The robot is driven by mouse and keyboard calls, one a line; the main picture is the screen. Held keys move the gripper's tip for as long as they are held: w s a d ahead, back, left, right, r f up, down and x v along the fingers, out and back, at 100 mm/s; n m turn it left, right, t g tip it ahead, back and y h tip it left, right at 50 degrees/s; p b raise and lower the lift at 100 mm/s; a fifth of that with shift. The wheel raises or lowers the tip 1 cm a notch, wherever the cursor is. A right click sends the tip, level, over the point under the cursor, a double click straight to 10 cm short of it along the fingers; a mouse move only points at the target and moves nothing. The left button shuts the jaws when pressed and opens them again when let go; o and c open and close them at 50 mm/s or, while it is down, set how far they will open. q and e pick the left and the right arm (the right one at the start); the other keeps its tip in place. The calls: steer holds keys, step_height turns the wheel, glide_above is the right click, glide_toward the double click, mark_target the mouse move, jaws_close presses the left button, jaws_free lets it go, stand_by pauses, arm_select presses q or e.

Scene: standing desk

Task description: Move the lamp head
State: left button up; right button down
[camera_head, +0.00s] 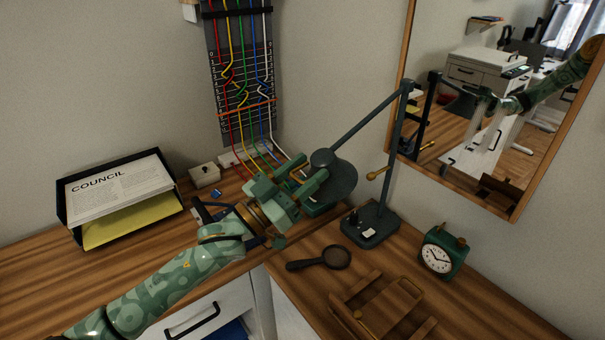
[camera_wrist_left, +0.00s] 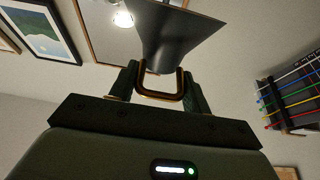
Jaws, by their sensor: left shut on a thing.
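The dark green desk lamp stands on its base (camera_head: 370,228) near the wall corner, its jointed arm folded down to the left. The lamp head (camera_head: 336,172) is a cone shade hanging at the arm's end. My left gripper (camera_head: 306,182) reaches it from the left. In the left wrist view, the lamp head (camera_wrist_left: 172,32) is straight ahead, and its U-shaped handle (camera_wrist_left: 160,97) sits between the fingers of my left gripper (camera_wrist_left: 160,85), which is shut on it. My right gripper is not in view.
A paper tray (camera_head: 120,195) stands at left and a cable board (camera_head: 240,80) hangs behind. A magnifying glass (camera_head: 335,257), a green clock (camera_head: 442,250) and a wooden stand (camera_head: 385,305) are on the desk at right. A mirror (camera_head: 500,100) hangs behind the lamp.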

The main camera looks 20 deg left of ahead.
arm_select(q)
steer(key=o, duration=1.4)
steer(key=shift+a, duration=0.1)
steer(key=p+v, duration=0.1)
steer(key=v, duration=1.5)
steer(key=shift+s+f, duration=0.1)
